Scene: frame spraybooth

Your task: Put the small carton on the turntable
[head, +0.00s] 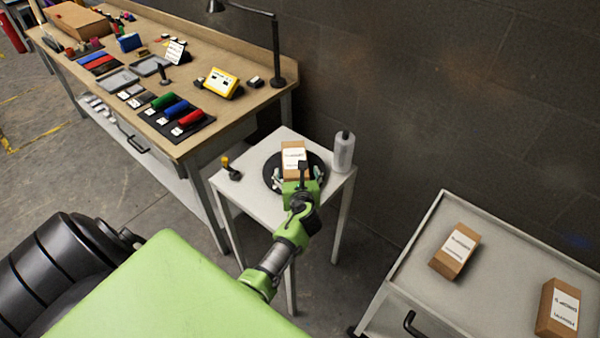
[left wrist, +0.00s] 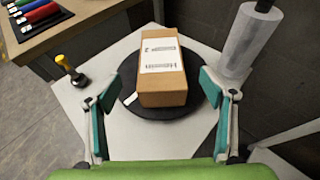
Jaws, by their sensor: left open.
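A small brown carton (head: 293,157) with a white label stands on the round black turntable (head: 270,177), which is on a small white table. The carton also shows in the left wrist view (left wrist: 162,92), resting on the black turntable disc (left wrist: 132,110). My left gripper (head: 297,180) is at the near side of the carton. In the left wrist view its two teal-padded fingers (left wrist: 163,112) are spread wide on either side of the carton's near end, with gaps between pads and carton. My right gripper is not in view.
Two more cartons (head: 455,250) (head: 558,308) lie on a grey cart at right. A cluttered workbench (head: 215,125) with a lamp is behind left.

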